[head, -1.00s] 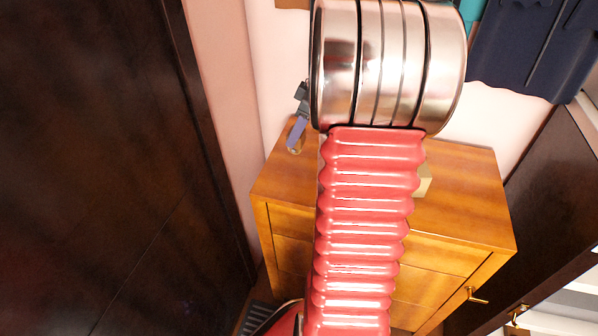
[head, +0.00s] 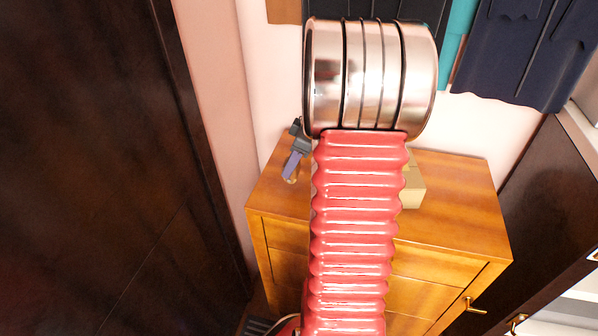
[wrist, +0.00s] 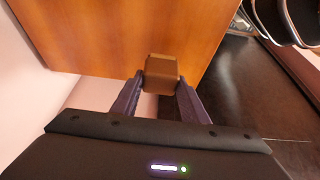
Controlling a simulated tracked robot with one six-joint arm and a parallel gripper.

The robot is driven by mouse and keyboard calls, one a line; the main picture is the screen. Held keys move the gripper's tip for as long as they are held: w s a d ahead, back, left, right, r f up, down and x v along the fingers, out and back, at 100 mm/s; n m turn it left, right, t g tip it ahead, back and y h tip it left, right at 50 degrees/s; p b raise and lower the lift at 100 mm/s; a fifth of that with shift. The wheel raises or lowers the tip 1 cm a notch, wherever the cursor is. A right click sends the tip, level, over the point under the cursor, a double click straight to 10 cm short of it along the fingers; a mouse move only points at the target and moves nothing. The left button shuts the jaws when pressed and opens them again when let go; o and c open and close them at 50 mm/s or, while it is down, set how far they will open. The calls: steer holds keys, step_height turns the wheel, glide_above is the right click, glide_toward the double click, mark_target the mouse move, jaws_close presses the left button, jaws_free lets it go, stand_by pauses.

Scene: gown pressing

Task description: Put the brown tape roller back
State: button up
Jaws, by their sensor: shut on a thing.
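My gripper (wrist: 160,88) is shut on the brown tape roller (wrist: 160,70), a small brown block-like piece between the two purple-grey fingertips in the wrist view. In the head view my gripper (head: 291,172) shows left of my red arm, over the back left part of the wooden cabinet (head: 455,190). The roller is small and partly hidden there. In the wrist view the roller overlaps the edge of the cabinet top (wrist: 110,35). I cannot tell whether it touches the wood.
A beige box (head: 413,188) stands on the cabinet top, partly hidden behind my arm. Dark gowns (head: 520,55) hang at the back right. A dark door (head: 90,170) fills the left, and a dark panel (head: 545,180) stands at right. The cabinet's right top is clear.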

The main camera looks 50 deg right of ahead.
steer(key=shift+f, duration=0.1)
steer(key=shift+f, duration=1.8)
steer(key=shift+f, duration=0.1)
steer(key=o, duration=1.1)
steer(key=shift+o, duration=0.2)
steer(key=v, duration=1.2)
